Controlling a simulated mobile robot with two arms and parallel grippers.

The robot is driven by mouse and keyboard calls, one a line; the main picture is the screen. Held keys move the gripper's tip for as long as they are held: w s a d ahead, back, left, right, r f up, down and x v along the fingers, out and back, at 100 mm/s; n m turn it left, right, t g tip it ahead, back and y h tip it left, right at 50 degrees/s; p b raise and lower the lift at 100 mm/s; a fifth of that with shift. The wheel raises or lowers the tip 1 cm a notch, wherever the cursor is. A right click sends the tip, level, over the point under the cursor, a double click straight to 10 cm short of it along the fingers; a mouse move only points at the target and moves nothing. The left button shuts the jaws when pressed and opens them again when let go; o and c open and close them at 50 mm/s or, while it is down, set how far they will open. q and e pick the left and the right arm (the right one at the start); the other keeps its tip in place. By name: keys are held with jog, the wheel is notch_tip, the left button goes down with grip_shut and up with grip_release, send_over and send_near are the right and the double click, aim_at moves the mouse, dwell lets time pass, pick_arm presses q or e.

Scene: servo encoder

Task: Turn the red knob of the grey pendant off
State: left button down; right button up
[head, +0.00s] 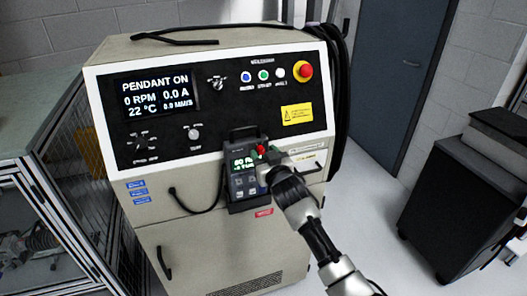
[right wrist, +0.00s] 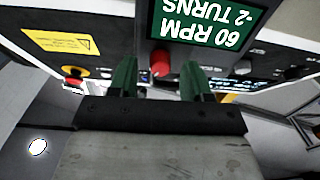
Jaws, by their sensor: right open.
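The grey pendant (head: 238,209) hangs on the front of the cream cabinet, its small green screen partly covered by my arm. Its red knob (head: 261,149) shows just beyond my right gripper (head: 265,162). In the right wrist view the red knob (right wrist: 160,66) lies ahead, between the two green fingers, which stand apart with a gap on each side. The pendant screen (right wrist: 208,22) there reads 60 RPM and -2 TURNS, upside down. The right gripper is open and holds nothing. My left gripper is not in view.
The cabinet's black panel (head: 225,115) carries a display (head: 157,94) reading PENDANT ON and 0 RPM, several small buttons and a red emergency stop (head: 302,71). A black cable (head: 199,206) loops beside the pendant. A dark cabinet (head: 457,205) stands right, with open floor between.

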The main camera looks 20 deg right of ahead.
jog(key=shift+w, duration=0.35)
jog(key=shift+c, duration=0.2)
grip_shut()
jog(key=shift+n, duration=0.3)
jog(key=n+p, duration=0.1)
jog(key=n, duration=1)
jog(key=shift+a+p, duration=0.1)
jog(key=shift+p, duration=0.2)
dwell(0.3)
